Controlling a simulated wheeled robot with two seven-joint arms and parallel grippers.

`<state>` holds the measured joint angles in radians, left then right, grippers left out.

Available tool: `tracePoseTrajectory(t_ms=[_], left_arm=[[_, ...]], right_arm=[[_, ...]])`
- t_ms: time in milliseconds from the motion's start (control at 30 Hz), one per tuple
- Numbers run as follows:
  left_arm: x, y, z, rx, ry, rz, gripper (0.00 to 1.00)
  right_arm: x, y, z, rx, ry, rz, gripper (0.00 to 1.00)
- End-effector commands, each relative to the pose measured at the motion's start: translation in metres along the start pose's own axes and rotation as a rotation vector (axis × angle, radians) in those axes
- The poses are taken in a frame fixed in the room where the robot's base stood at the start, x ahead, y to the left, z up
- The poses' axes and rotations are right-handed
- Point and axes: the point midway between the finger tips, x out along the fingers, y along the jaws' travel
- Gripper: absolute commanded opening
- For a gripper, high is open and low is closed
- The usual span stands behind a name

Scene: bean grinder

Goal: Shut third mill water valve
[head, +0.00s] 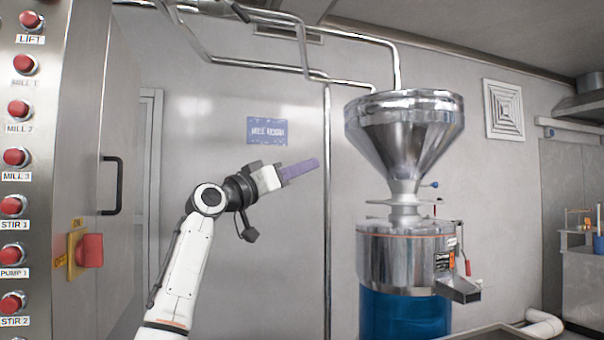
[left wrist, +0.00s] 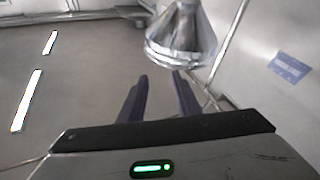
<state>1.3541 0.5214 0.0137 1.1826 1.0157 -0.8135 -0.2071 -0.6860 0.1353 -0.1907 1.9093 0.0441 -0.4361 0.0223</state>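A steel mill with a cone hopper (head: 405,135) and a blue lower body (head: 400,312) stands right of centre in the head view. A small lever with a blue knob (head: 433,184) sticks out at the hopper neck, and a lever with a red grip (head: 467,264) is beside the spout. I cannot tell which of these, if either, is the water valve. My left gripper (head: 316,164) is left of the hopper, apart from it, pointing right. In the left wrist view its fingers (left wrist: 160,76) are spread and empty, with the hopper (left wrist: 181,38) beyond. My right gripper is out of view.
A steel control cabinet with red buttons (head: 15,157) and a red rotary switch (head: 90,251) stands at the left. A vertical pipe (head: 327,220) runs along the wall behind my gripper. A blue sign (head: 266,131) hangs on the wall. A bench (head: 588,285) is at the far right.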

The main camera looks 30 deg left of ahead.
Motion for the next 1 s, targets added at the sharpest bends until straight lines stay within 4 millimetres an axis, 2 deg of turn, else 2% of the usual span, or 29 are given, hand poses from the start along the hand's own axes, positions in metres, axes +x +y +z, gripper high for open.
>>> tracePoseTrajectory(t_ms=[100, 400, 433, 600, 733, 867, 1000], left_arm=[[0.001, -0.001, 0.008, 0.003, -0.009, -0.005, 0.30], [0.002, -0.001, 0.010, 0.003, -0.011, -0.006, 0.30], [0.001, -0.001, 0.010, 0.003, -0.011, -0.006, 0.29], [0.001, -0.002, 0.010, 0.003, -0.011, -0.006, 0.00], [0.003, 0.003, 0.005, 0.023, -0.013, -0.006, 0.00], [0.012, 0.024, -0.017, 0.157, -0.028, -0.024, 0.00], [0.020, 0.062, -0.068, 0.434, -0.059, -0.090, 0.00]], right_arm=[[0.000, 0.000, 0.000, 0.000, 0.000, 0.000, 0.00], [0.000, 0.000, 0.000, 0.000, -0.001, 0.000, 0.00], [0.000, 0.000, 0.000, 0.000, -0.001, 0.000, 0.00], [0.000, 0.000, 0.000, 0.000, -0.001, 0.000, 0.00], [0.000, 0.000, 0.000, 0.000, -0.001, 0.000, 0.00], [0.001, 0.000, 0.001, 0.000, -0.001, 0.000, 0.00], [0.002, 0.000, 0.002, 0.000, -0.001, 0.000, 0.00]])
